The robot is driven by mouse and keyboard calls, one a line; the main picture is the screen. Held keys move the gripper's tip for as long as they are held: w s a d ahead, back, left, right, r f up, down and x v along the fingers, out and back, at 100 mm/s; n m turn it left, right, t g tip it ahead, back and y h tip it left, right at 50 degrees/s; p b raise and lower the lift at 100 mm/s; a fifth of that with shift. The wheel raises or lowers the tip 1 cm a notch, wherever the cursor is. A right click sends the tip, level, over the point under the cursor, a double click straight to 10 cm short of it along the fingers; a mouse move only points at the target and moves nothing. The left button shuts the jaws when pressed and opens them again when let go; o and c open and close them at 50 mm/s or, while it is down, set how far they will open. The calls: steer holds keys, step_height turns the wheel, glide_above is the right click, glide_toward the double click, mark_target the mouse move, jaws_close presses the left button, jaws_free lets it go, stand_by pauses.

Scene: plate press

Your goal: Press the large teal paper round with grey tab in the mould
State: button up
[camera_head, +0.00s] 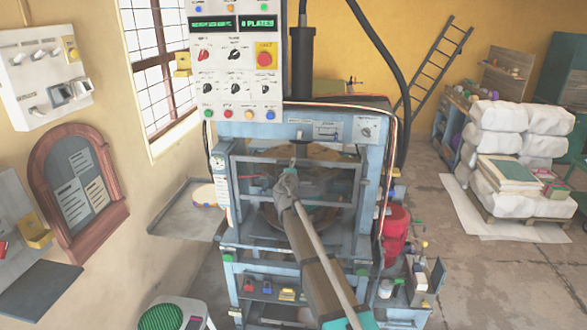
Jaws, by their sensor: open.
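The plate press (232,235) is a light blue frame in the middle of the head view, with a mesh-like guard (345,180) across its opening. My gripper (291,172) is open at the guard, in front of the press opening. My arm runs up to it from the lower right and covers part of the opening. Behind the guard a dark brownish round shape (325,212), perhaps the mould, shows in part. I cannot make out a large teal paper round with a grey tab. My gripper and the guard hide much of the inside.
A control panel (237,60) with a red stop button stands above the press. A side tray (180,222) holds a small stack of rounds (205,196).

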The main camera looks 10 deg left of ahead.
jaws_close()
stand_by(0.3)
steer(key=shift+f, duration=0.1)
step_height(320, 180, down, 19)
steer(key=b, duration=1.9)
steer(key=shift+s, duration=0.2)
jaws_free()
steer(key=shift+w+f, duration=0.1)
steer(key=shift+f, duration=0.1)
